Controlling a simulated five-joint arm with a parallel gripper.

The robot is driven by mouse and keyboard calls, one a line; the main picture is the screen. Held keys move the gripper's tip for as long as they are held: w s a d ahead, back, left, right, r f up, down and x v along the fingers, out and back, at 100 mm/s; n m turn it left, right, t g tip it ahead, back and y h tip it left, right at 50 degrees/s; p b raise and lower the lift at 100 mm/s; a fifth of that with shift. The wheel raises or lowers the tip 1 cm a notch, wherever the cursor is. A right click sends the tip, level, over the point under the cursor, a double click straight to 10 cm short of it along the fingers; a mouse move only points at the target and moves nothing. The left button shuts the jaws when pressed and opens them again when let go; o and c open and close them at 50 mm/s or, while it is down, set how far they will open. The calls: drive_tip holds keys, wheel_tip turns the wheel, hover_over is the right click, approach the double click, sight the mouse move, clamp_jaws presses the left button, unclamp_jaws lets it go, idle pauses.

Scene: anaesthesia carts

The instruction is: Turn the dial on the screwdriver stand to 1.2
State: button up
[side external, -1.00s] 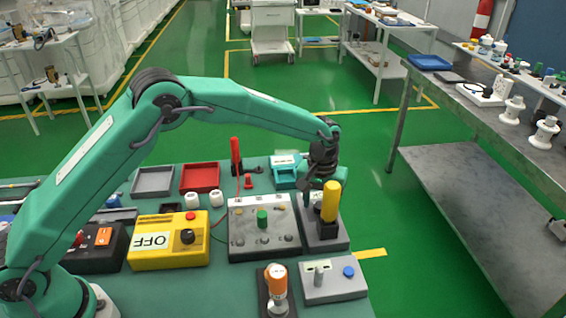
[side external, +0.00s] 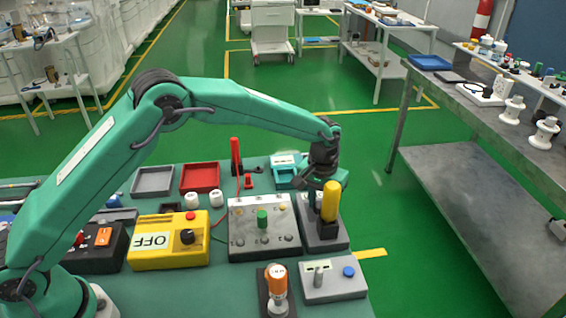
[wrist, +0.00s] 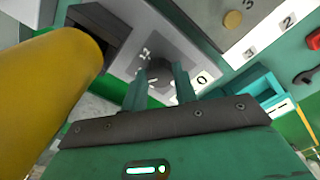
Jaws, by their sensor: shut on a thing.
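The screwdriver stand (side external: 324,244) is a dark grey block at the right end of the bench. A screwdriver with a thick yellow handle (side external: 329,201) stands upright in it; the handle also fills the left of the wrist view (wrist: 45,95). My gripper (side external: 312,188) is low over the stand, behind and left of the handle. In the wrist view its two green fingers (wrist: 160,74) are shut on the grey dial, which they partly hide. A "0" mark (wrist: 202,79) shows right of the fingers. Another mark at upper left is too small to read surely. The dial's pointer is not clear.
A grey panel with a green knob (side external: 262,219) stands close left of the stand. A yellow "OFF" box (side external: 168,243) is farther left. A light grey box with a blue button (side external: 348,271) is in front. A teal holder (side external: 285,178) is behind.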

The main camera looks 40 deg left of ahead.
sight(319, 205)
drive_tip(key=shift+a+m, duration=0.2)
drive_tip(key=shift+m, duration=1)
drive_tip(key=o, duration=1)
drive_tip(key=shift+d, duration=0.1)
drive_tip(key=shift+r, duration=3.9)
